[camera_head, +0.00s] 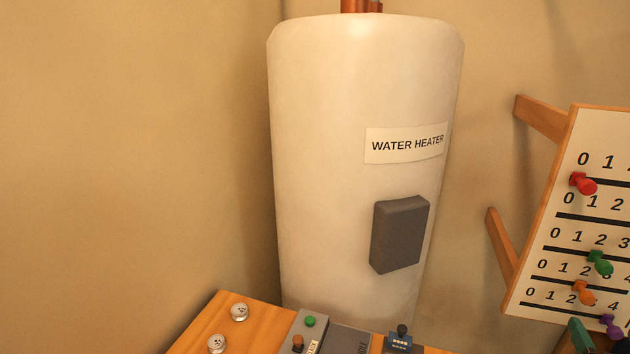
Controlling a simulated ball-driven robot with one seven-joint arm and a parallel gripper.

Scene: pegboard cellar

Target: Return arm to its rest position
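Whether the gripper is open or shut cannot be seen.
A white water heater (330,170) with a grey box (400,235) stands in the corner. A numbered board (590,225) with coloured pegs is at right.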

